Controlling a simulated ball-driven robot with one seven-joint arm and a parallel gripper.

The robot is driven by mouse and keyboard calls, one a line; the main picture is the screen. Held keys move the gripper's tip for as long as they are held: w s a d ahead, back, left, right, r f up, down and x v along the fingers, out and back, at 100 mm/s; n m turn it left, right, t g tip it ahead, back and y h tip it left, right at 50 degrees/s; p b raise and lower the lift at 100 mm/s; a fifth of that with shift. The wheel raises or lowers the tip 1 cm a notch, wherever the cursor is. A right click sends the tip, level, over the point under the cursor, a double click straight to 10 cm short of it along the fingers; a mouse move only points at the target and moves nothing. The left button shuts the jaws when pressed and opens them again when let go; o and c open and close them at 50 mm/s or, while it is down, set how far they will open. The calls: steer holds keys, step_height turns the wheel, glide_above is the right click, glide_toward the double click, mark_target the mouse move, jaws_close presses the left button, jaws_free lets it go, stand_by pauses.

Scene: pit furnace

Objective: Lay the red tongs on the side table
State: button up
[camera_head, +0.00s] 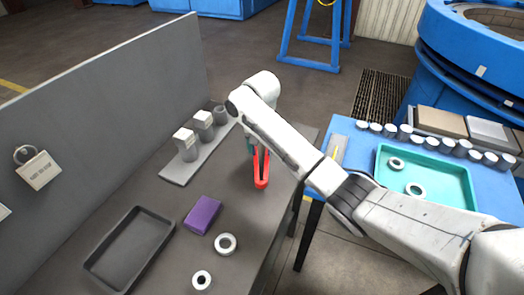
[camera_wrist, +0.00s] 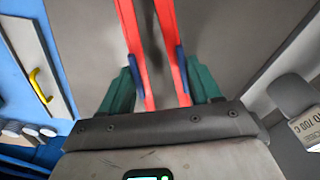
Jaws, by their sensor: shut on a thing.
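The red tongs (camera_head: 261,172) show over the right part of the grey bench in the head view, with their rounded end toward the camera. In the wrist view, two red arms of the tongs (camera_wrist: 172,45) run between my green fingers. My gripper (camera_wrist: 158,82) is shut on the tongs; in the head view it is mostly hidden behind my arm. I cannot tell whether the tongs touch the bench. The blue table (camera_head: 340,127), which looks like the side table, stands right of the bench; my arm covers part of it.
A teal tray (camera_head: 440,172) and several cylinders (camera_head: 405,131) occupy the blue table. A gap separates the two.

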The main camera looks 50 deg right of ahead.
steer(key=shift+s+f, duration=0.1)
steer(key=shift+f, duration=1)
steer(key=o, duration=0.6)
steer(key=shift+s+a+r+p, duration=0.1)
steer(key=shift+r+p, duration=0.5)
steer(key=shift+r, duration=1.4)
steer(key=shift+s+a+r+p, duration=0.15)
steer(key=shift+r+p, duration=0.4)
steer(key=shift+r, duration=1.5)
steer(key=shift+s+a+r+p, duration=0.1)
steer(key=shift+r+p, duration=0.5)
steer(key=shift+r, duration=1.4)
